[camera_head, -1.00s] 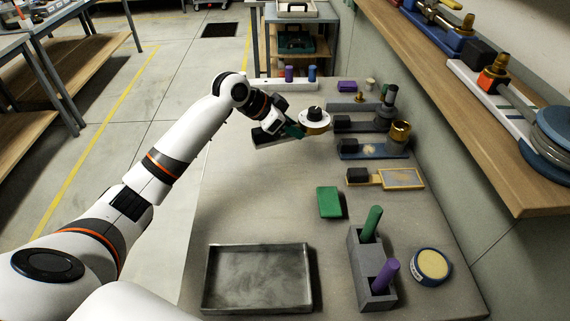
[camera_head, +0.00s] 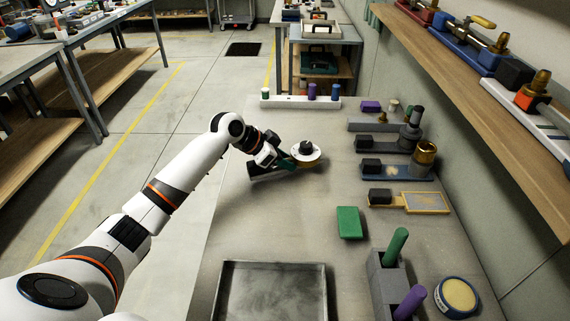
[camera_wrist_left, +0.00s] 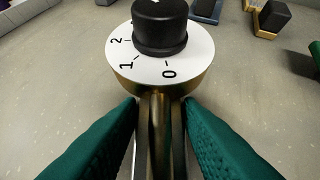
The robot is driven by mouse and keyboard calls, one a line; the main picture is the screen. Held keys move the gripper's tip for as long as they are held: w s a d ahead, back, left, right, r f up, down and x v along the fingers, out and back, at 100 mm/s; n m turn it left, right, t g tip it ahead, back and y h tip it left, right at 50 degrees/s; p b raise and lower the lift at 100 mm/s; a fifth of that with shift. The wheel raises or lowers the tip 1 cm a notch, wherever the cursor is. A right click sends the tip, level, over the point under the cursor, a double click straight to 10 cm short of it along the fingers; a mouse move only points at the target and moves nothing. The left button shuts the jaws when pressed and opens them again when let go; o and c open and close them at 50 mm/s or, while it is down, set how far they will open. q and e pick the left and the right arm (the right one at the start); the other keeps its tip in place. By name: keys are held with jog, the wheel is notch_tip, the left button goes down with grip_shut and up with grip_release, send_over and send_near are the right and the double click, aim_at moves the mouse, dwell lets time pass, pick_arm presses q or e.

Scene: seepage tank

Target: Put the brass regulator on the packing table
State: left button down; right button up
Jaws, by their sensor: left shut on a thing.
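The brass regulator (camera_head: 306,151) has a round brass body, a white dial face with numbers and a black knob on top. In the left wrist view the regulator (camera_wrist_left: 165,62) fills the upper middle, dial up, with its brass stem between the green finger pads. My left gripper (camera_head: 288,160) is shut on that stem, over the grey table (camera_head: 290,210). I cannot tell if the regulator touches the tabletop. My right gripper is not in view. Which surface is the packing table is not marked in these frames.
An empty grey tray (camera_head: 322,290), a green block (camera_head: 349,222) and a grey holder (camera_head: 383,285) with green and purple sticks stand nearer. Several block-and-fitting sets line the right side, by a wooden shelf (camera_head: 500,130). Other benches (camera_head: 30,60) stand left across open floor.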

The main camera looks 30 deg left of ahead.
pick_arm(q)
jog(key=shift+f, duration=0.75)
jog(key=shift+f, duration=0.1)
jog(key=c, duration=1)
grip_release()
jog(key=shift+f, duration=0.1)
jog(key=v, duration=1.2)
jog(key=shift+b, duration=0.3)
